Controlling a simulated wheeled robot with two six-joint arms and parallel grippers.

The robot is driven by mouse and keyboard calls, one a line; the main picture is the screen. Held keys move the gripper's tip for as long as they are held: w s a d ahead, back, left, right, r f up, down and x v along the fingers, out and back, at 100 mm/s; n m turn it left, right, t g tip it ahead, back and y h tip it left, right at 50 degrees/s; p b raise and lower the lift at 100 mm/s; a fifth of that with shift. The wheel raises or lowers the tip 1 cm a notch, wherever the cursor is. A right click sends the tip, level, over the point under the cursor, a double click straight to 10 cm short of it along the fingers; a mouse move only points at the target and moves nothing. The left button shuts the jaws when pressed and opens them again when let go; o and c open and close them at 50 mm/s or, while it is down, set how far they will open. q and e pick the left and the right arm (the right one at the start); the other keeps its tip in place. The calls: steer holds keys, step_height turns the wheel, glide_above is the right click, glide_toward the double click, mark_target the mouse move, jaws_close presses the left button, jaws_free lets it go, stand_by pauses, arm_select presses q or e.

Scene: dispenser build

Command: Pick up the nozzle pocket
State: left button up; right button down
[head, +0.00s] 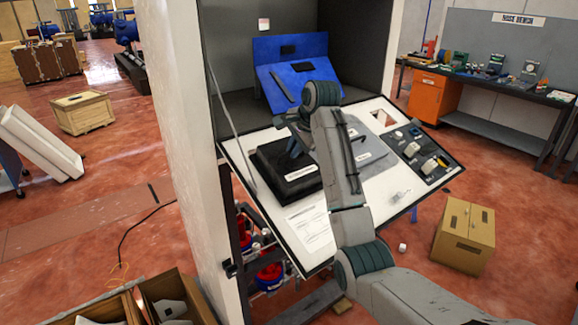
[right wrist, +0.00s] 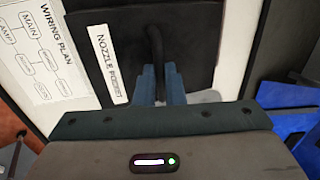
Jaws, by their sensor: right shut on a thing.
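The nozzle pocket (head: 268,163) is a black, flat box-like piece with a raised middle and a white label. It is on the white sloping board (head: 312,233), left of my right arm. In the right wrist view the nozzle pocket (right wrist: 112,22) fills the upper middle, and its label reads "NOZZLE PO…", with the end hard to read. My right gripper (right wrist: 160,72) is shut on the black handle-like bar of the nozzle pocket. In the head view the right gripper (head: 296,143) is over the pocket, partly hidden by my arm. My left gripper is not in view.
A blue angled panel (head: 290,50) stands behind the board. A grey piece (head: 366,148) and a dark tray of small parts (head: 425,157) are to the right. A white wall post (head: 190,130) stands close on the left. A cardboard box (head: 463,236) is on the floor.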

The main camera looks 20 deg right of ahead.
steer(key=shift+f, duration=0.1)
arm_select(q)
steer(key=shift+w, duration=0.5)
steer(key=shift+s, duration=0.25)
arm_select(e)
steer(key=shift+f, duration=0.1)
stand_by(0.5)
